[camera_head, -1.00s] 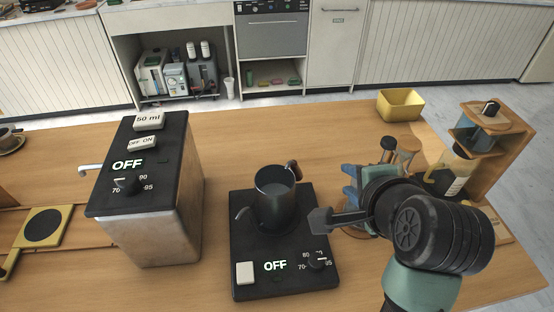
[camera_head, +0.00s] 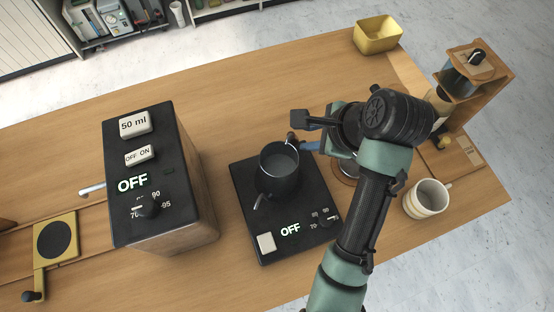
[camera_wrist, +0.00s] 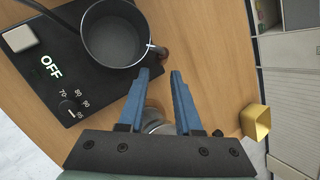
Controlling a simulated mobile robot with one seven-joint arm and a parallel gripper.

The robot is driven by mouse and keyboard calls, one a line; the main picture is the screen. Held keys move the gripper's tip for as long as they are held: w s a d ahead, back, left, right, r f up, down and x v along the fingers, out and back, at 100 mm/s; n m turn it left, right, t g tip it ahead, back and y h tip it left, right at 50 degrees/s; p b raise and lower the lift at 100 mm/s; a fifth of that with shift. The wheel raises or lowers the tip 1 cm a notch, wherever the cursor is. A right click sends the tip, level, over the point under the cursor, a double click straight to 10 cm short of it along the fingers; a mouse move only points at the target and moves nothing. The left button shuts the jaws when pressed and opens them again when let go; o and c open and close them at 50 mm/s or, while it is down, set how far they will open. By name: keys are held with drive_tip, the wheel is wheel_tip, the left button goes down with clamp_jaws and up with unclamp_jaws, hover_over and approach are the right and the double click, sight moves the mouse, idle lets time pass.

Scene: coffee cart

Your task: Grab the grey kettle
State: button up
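The grey kettle (camera_head: 278,184) stands upright on the black heating base (camera_head: 248,218), its spout toward the front and its dark brown handle on the far right side. In the wrist view the kettle (camera_wrist: 113,42) is seen from above at the top, with its handle (camera_wrist: 160,53) just beyond my fingertips. My gripper (camera_head: 307,146) is to the right of the kettle, close to the handle. In the wrist view its two blue fingers (camera_wrist: 160,72) are spread with nothing between the tips. Whether a fingertip touches the handle I cannot tell.
A tall dispenser box (camera_head: 195,190) stands left of the base. A striped mug (camera_head: 427,199), a wooden stand (camera_head: 478,62) and a yellow bin (camera_head: 378,36) are on the right. The wooden counter (camera_head: 240,105) behind the kettle is clear.

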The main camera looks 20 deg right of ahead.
sight(293, 138)
drive_tip(key=x, duration=0.9)
drive_tip(key=shift+w+r+p, duration=0.1)
drive_tip(key=shift+p, duration=0.25)
clamp_jaws()
drive_tip(key=shift+r, duration=0.1)
idle(0.8)
